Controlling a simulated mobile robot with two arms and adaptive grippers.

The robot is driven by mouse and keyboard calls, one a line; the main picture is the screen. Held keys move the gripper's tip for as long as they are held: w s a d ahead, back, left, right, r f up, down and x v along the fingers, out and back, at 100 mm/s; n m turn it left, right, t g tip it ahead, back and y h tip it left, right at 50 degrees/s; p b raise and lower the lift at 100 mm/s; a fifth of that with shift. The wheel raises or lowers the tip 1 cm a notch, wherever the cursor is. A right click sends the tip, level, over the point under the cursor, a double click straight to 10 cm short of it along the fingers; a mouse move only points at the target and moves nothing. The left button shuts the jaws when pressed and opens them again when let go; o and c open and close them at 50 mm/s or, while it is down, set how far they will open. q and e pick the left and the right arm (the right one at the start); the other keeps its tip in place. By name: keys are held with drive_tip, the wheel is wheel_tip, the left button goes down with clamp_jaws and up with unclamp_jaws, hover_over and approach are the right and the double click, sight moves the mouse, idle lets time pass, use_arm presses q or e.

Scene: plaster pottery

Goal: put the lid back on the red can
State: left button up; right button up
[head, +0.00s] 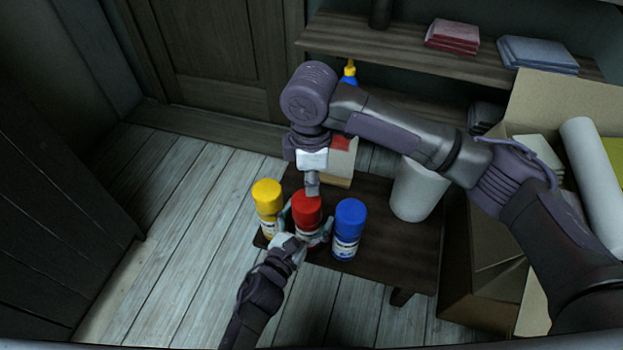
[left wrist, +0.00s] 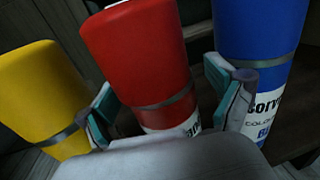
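The red can (head: 308,232) stands on a small dark table between a yellow and a blue can. Its red lid (head: 307,207) sits on top; a grey band shows below the red upper part in the left wrist view (left wrist: 145,60). My left gripper (head: 306,228) has its fingers on either side of the red can; in the left wrist view small gaps show between its teal pads and the can. My right gripper (head: 312,190) points down at the top of the lid, apparently touching or just above it. I cannot tell how far its fingers are parted.
The yellow can (head: 267,205) is close on the left, and the blue can (head: 349,225) on the right. A white bin (head: 416,190) stands at the table's right side. Cardboard boxes (head: 555,95) fill the far right. A shelf (head: 400,55) runs behind. The table's front right (head: 400,250) is clear.

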sight(312, 199)
use_arm(q)
drive_tip(key=v, duration=1.2)
drive_tip(key=shift+r+p, duration=0.3)
drive_tip(key=shift+p, duration=0.1)
use_arm(e)
drive_tip(key=shift+f, duration=2.05)
wheel_tip(312, 199, up, 6)
drive_tip(key=p, duration=0.9)
drive_tip(key=shift+r, duration=0.2)
use_arm(q)
wheel_tip(312, 199, up, 9)
use_arm(e)
drive_tip(key=shift+f, duration=0.15)
